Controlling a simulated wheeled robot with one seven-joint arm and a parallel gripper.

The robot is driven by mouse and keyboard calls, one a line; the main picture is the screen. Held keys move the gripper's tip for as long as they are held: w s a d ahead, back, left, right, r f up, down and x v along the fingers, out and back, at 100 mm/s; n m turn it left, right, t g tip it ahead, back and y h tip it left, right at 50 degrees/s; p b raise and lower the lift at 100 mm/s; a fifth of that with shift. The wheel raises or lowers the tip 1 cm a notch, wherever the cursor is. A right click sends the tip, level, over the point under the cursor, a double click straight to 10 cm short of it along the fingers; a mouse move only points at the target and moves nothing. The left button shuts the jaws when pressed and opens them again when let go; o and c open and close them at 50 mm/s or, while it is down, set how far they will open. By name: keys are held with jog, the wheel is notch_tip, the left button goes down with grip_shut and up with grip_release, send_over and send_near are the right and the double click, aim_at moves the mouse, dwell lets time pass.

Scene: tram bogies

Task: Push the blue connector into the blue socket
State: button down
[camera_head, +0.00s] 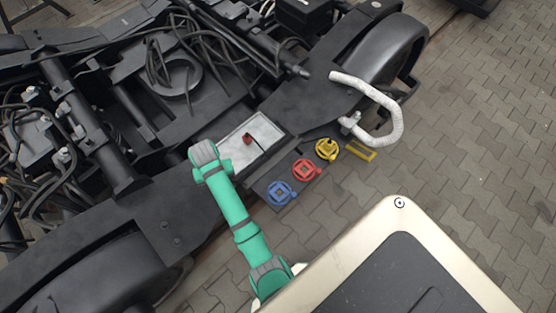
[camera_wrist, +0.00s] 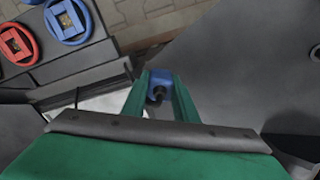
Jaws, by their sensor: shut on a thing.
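In the wrist view my gripper (camera_wrist: 160,93) is shut on the blue connector (camera_wrist: 161,77), which sits between the two green fingers with a dark round end showing. The blue socket (camera_head: 281,193) is a round blue ring on the dark panel in the head view, the nearest of three coloured sockets. It also shows in the wrist view (camera_wrist: 69,19), at the upper left, apart from the connector. In the head view my green arm reaches up over the bogie frame, left of the sockets; my gripper and the connector are hidden there.
The red socket (camera_head: 306,169) and yellow socket (camera_head: 327,149) sit beside the blue one. A red connector (camera_head: 248,139) is on the light metal tray (camera_head: 265,131). A yellow bracket (camera_head: 361,149) and a white curved hose (camera_head: 400,120) are to the right. Paving (camera_head: 470,130) is clear.

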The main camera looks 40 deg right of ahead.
jog(key=s+d+m, duration=1.3)
jog(key=d, duration=0.4)
jog(key=shift+s+f, duration=0.25)
jog(key=shift+f, duration=0.2)
jog(key=shift+f, duration=0.1)
jog(key=shift+f, duration=2.8)
jog(key=shift+f, duration=0.45)
jog(key=c, duration=1.3)
grip_release()
jog(key=shift+c, duration=0.2)
notch_tip(320, 180, up, 11)
jog(key=shift+f, duration=0.15)
